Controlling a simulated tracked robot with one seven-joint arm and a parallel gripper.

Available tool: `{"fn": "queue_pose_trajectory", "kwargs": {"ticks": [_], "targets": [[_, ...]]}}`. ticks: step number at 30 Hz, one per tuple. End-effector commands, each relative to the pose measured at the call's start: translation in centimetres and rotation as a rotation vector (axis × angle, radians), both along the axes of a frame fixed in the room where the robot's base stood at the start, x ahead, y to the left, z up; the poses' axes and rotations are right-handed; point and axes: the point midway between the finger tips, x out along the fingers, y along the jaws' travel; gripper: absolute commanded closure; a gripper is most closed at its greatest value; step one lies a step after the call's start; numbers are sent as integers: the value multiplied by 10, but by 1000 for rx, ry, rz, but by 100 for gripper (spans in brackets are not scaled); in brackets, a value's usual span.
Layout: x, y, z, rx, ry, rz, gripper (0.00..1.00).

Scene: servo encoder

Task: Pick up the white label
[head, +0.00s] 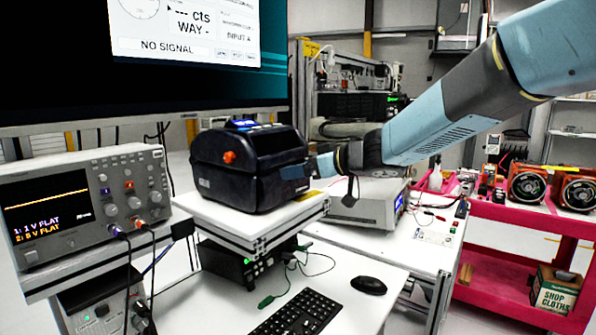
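A black label printer (245,165) with an orange knob stands on a raised white platform (240,228). My gripper (314,168) is at the printer's right side, close to its front face, with my arm reaching in from the upper right.
An oscilloscope (90,205) stands at the left below a large monitor (190,50). A keyboard (300,314) and mouse (369,285) lie on the white desk in front. A white instrument (368,203) sits behind my gripper. A pink cart (500,232) stands at the right.

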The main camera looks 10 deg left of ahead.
Motion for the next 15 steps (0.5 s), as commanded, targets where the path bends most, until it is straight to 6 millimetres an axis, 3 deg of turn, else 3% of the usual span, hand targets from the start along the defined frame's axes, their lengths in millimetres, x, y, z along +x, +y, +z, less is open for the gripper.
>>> {"fn": "queue_pose_trajectory", "kwargs": {"ticks": [2, 15], "targets": [[0, 0, 0, 0, 0, 0, 19], [0, 0, 0, 0, 1, 0, 61]]}}
